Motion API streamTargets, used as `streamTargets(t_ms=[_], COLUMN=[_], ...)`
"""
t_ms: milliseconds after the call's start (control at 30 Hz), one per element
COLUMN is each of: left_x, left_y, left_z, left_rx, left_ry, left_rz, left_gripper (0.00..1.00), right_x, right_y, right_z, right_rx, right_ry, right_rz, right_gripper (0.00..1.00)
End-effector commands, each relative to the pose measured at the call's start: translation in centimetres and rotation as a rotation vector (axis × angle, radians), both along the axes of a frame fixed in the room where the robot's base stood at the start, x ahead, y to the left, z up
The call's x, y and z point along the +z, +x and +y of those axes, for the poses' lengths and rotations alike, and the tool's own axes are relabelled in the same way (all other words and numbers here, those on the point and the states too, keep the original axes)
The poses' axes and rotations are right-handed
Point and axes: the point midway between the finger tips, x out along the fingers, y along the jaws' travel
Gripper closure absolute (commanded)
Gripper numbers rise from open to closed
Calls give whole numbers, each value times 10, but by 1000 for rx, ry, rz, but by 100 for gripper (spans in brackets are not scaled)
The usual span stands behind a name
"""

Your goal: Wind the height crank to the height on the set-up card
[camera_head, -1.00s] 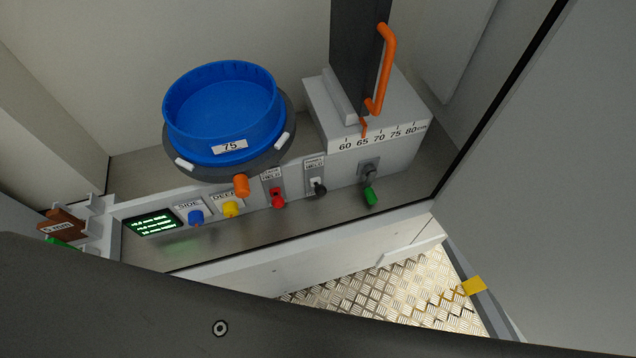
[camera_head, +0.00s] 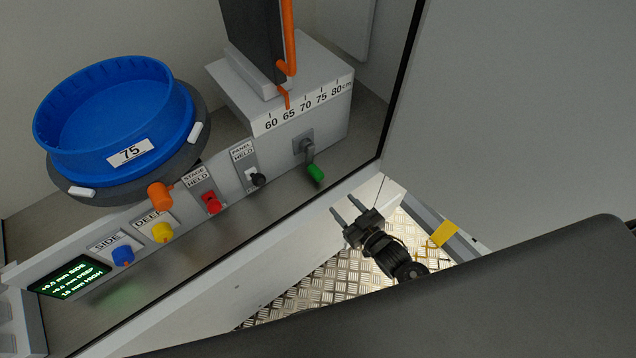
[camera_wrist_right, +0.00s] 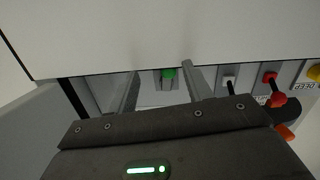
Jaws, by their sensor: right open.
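The height crank (camera_head: 308,154) is a grey bent arm with a green grip (camera_head: 316,172), on the front of a pale box. Above it, an orange pointer (camera_head: 286,98) stands near 65 on the scale (camera_head: 305,104), marked 60 to 80 cm. My right gripper (camera_head: 345,207) is open and empty, low and to the right of the crank, apart from it. In the right wrist view, the green grip (camera_wrist_right: 169,73) shows beyond and between the open fingers (camera_wrist_right: 160,84). My left gripper is not in view. I cannot make out a set-up card.
A blue round tub (camera_head: 120,110) labelled 75 stands at left. Blue, yellow, red and black knobs line the panel, with STAGE HELD and PANEL HELD labels. A green-lit display (camera_head: 70,277) is at lower left. A grey wall (camera_head: 510,120) stands at right; tread-plate floor lies below.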

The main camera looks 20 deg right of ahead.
Motion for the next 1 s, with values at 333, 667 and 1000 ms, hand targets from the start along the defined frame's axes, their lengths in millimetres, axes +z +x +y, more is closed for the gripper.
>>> streamTargets(t_ms=[333, 667, 1000], left_x=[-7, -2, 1], left_y=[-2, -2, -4], left_z=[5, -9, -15], left_rx=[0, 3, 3], left_ry=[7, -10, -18], left_rz=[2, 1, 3], left_gripper=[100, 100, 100], right_x=[39, 39, 37], right_y=[7, 50, 98], right_z=[13, 30, 49], right_rx=[33, 32, 33], right_ry=[48, 47, 46], right_rz=[-108, -107, -104], right_gripper=[50, 50, 50])
